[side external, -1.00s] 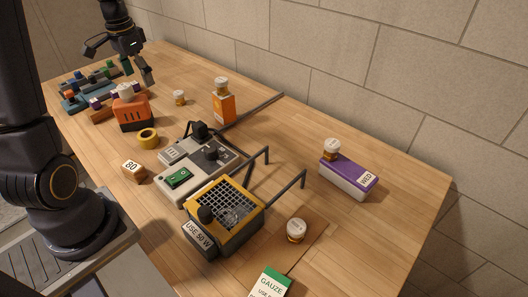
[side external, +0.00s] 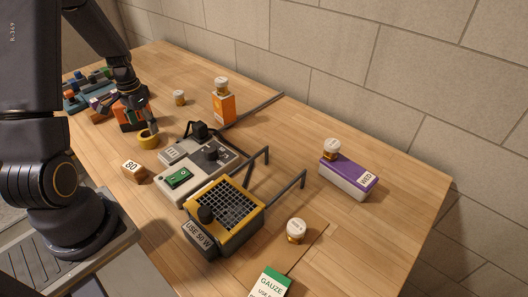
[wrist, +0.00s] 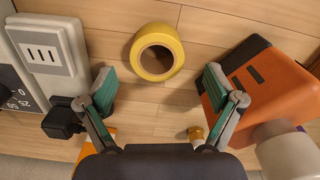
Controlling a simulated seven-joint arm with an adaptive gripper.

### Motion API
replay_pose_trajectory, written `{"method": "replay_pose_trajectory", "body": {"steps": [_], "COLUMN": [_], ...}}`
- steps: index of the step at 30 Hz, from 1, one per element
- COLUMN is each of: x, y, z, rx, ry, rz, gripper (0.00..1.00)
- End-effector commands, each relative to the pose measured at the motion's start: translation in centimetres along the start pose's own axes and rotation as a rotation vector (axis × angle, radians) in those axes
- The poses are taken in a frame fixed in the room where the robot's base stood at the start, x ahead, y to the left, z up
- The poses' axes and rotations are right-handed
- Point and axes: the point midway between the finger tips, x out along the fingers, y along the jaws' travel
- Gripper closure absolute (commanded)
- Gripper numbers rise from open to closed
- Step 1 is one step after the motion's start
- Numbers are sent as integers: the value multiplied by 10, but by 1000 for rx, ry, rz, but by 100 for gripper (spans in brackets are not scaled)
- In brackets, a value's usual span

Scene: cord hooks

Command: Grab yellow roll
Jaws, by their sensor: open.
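The yellow roll (side external: 147,139) lies flat on the table, between the orange box and the grey switch unit. In the wrist view the roll (wrist: 157,52) shows its open centre, ahead of and between my fingertips. My gripper (side external: 142,122) is open and empty, just above and behind the roll in the side view. In the wrist view my gripper (wrist: 158,88) has its two fingers spread wide, with wood showing between them. The fingers appear apart from the roll.
The orange box (wrist: 262,82) stands close to the right finger in the wrist view. The grey switch unit (wrist: 45,50) with a black plug (wrist: 62,123) is by the left finger. Bare wood surrounds the roll.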

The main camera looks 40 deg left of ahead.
Motion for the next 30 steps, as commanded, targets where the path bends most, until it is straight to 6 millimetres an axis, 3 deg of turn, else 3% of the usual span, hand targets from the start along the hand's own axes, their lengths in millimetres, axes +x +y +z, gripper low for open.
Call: {"method": "replay_pose_trajectory", "body": {"steps": [6, 15, 30], "x": [32, 36, 36], "y": [3, 3, 3], "z": [1, 0, 0], "rx": [0, 1, 1], "ry": [-3, -1, -1], "rz": [2, 0, 0], "gripper": [9, 10, 62]}}
